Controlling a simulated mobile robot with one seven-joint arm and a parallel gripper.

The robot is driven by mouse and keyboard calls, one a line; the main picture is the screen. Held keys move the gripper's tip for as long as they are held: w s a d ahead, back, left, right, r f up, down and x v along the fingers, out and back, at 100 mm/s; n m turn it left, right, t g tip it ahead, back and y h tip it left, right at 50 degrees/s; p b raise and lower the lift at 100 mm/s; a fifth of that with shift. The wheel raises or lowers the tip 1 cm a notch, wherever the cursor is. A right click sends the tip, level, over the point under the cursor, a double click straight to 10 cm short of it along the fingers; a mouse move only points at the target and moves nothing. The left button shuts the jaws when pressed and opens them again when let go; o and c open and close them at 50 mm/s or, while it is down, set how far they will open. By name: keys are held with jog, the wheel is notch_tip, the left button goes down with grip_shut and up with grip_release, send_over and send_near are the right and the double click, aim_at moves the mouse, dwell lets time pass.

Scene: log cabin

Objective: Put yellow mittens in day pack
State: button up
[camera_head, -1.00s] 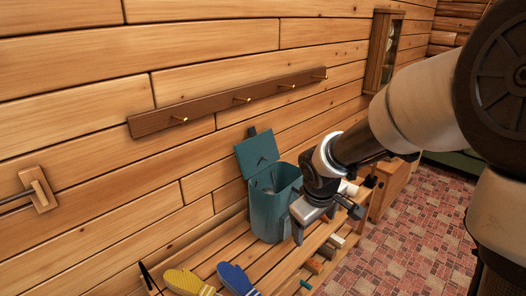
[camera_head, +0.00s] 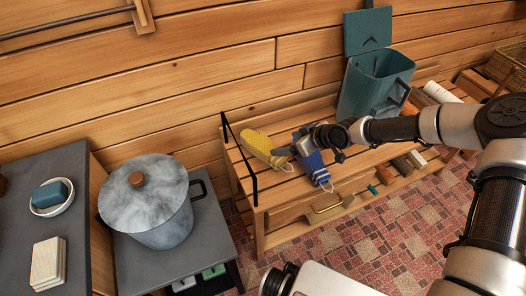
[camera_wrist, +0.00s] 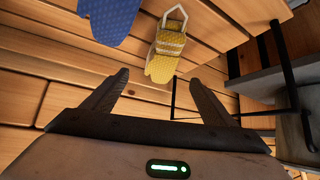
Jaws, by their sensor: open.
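The yellow mittens (camera_head: 262,146) lie on the slatted bench (camera_head: 268,202) near its left end. In the wrist view the yellow mittens (camera_wrist: 166,52) lie ahead of my fingers, with a pale loop at their cuff. The day pack (camera_head: 372,88) is a teal box-like bag standing upright on the bench farther right, with its lid (camera_head: 367,30) raised open against the wall. My gripper (camera_head: 289,150) is over the bench beside the yellow mittens, partly covering the blue mittens. In the wrist view my gripper (camera_wrist: 155,95) is open with nothing between its fingers.
The blue mittens (camera_head: 316,166) lie right of the yellow ones; they also show in the wrist view (camera_wrist: 105,15). A black metal bracket (camera_head: 240,160) stands at the bench's left end. Small items lie on the lower shelf.

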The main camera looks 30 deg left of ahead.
aim_at(268, 147)
jog(key=b+x, duration=0.1)
jog(key=x, duration=0.6)
jog(key=shift+f, duration=0.1)
jog(key=shift+s+b+x, duration=0.2)
jog(key=shift+b+x, duration=0.85)
jog(key=shift+x, duration=1.65)
jog(key=shift+c, duration=0.2)
jog(key=c, duration=1.3)
